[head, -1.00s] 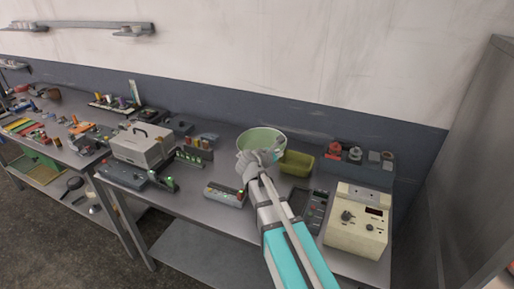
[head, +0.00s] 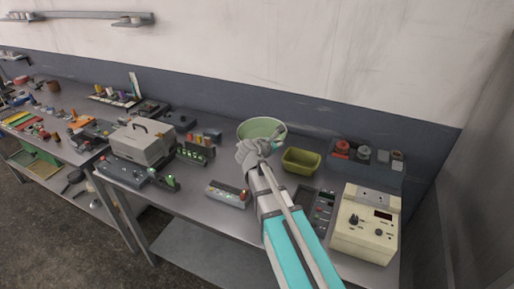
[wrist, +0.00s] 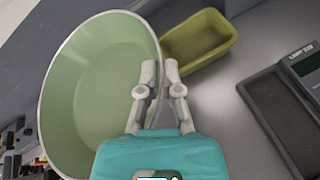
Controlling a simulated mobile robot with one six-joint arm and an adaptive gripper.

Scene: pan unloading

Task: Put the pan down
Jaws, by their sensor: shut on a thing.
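The pan (head: 262,128) is a round, pale green vessel with a light rim. In the head view it is at the far end of my arm, over the back of the bench (head: 225,172). In the wrist view the pan (wrist: 95,85) fills the left side and looks tilted, its inside empty. My gripper (head: 258,150) is shut on the pan's near right edge; in the wrist view its fingers (wrist: 158,75) close on the rim. I cannot tell whether the pan's base touches the bench.
A yellow-green bin (head: 302,161) stands just right of the pan. A cream instrument box (head: 366,225) and a dark tray with a meter (head: 320,206) are to the right. A grey case (head: 142,144) is on the left. Bare bench shows between the pan and the button box (head: 228,193).

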